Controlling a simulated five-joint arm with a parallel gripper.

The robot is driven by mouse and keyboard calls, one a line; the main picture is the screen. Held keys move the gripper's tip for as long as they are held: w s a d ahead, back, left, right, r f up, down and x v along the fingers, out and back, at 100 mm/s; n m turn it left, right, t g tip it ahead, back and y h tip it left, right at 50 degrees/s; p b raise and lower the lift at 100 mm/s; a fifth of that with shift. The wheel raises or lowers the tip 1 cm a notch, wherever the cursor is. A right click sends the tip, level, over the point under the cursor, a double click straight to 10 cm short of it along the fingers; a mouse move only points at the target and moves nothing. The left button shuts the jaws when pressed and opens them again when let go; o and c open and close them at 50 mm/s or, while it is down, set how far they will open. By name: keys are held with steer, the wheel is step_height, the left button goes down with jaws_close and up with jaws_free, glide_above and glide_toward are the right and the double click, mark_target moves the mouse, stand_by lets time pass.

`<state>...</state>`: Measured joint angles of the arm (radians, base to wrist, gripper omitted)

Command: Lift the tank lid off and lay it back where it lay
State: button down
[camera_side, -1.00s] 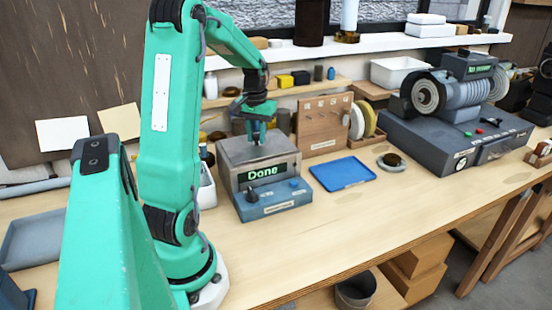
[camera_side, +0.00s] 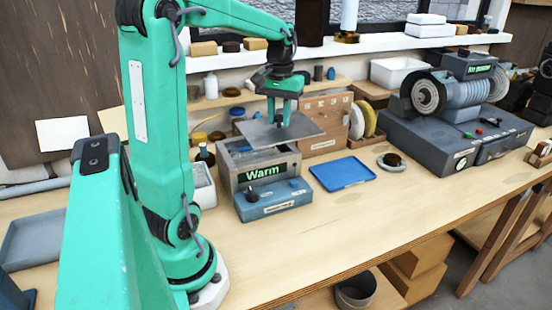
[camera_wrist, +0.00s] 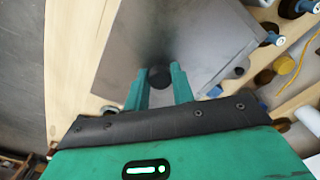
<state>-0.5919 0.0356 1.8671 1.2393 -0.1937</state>
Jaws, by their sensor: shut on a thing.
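The tank lid (camera_side: 262,132) is a flat grey metal plate. My gripper (camera_side: 279,122) is shut on its dark knob and holds the lid above the tank, apart from it. In the wrist view, the lid (camera_wrist: 185,35) fills the middle, and the knob (camera_wrist: 159,77) sits between the fingers of my gripper (camera_wrist: 158,82). The tank (camera_side: 259,170) is a grey metal box on a blue base, now open at the top under the lid. Its display reads "Warm". The inside of the tank is mostly hidden by the lid.
A blue tray (camera_side: 342,174) lies empty to the right of the tank. A white bin (camera_side: 203,183) stands close on the tank's left. The front bench top is clear.

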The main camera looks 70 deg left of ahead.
steer(key=shift+w+d+r, duration=0.2)
steer(key=shift+d+r, duration=0.3)
steer(key=shift+d, duration=0.25)
steer(key=shift+d+f, duration=0.1)
steer(key=s+d+f, duration=0.3)
steer(key=d+f, duration=1.2)
steer(key=d, duration=0.1)
steer(key=shift+s+d+f, duration=0.15)
steer(key=shift+d+f, duration=0.2)
steer(key=shift+f, duration=0.05)
steer(key=shift+f, duration=0.1)
steer(key=shift+f, duration=1.35)
steer(key=shift+f, duration=0.15)
